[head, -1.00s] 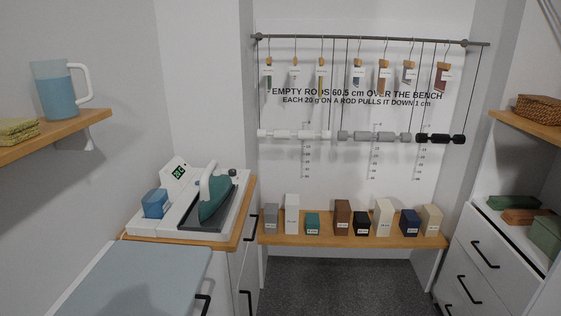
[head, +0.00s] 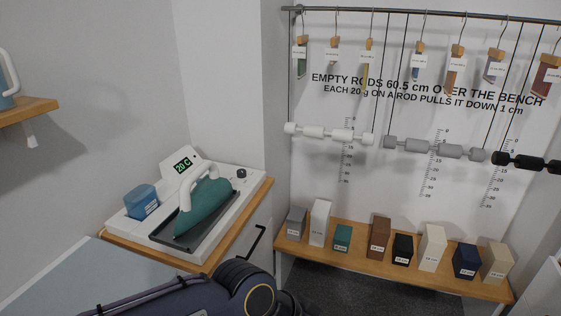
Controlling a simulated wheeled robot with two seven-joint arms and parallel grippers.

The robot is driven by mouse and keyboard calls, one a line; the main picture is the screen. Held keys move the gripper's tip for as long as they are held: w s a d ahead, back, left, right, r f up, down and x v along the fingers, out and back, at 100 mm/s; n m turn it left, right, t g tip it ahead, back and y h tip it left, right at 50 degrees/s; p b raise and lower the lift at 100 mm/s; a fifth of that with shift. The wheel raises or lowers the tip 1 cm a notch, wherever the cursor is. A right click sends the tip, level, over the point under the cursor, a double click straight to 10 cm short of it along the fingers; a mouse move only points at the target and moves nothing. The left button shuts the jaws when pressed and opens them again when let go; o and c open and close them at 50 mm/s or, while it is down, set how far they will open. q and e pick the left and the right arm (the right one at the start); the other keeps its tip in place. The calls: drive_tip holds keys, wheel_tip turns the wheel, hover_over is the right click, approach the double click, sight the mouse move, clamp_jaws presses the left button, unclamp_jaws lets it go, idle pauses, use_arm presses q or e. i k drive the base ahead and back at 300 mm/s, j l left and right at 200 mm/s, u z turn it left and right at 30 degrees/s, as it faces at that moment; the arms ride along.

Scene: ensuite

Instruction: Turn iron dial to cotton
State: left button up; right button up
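A teal iron with a white handle (head: 206,203) rests on a dark tray on a white ironing station (head: 225,228) at the left. A small dark dial (head: 241,174) sits at the station's back right corner; its setting is too small to read. A display (head: 183,163) on the station reads about 20 C. A blue water tank (head: 142,201) stands at the station's left. One of my dark arms crosses the bottom of the head view, below and in front of the station. Neither gripper is in view.
The station stands on a wooden counter (head: 262,196), with a light blue board (head: 75,280) in front. A wooden bench (head: 350,258) holds several labelled blocks at the right. Rods (head: 330,133) and hanging tags are above it. A shelf with a jug (head: 8,82) is at upper left.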

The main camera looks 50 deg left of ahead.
sight(241, 173)
drive_tip(key=i+u, duration=0.45)
drive_tip(key=i+l+u, duration=0.15)
drive_tip(key=i+u, duration=0.3)
drive_tip(key=i+j+u, duration=0.25)
drive_tip(key=u, duration=0.25)
drive_tip(key=i+j+u, duration=0.1)
drive_tip(key=i+u, duration=0.25)
drive_tip(key=u, duration=0.15)
drive_tip(key=i+u, duration=0.3)
drive_tip(key=u, duration=0.2)
drive_tip(key=i+l+u, duration=0.15)
drive_tip(key=i+u, duration=0.15)
drive_tip(key=u, duration=0.15)
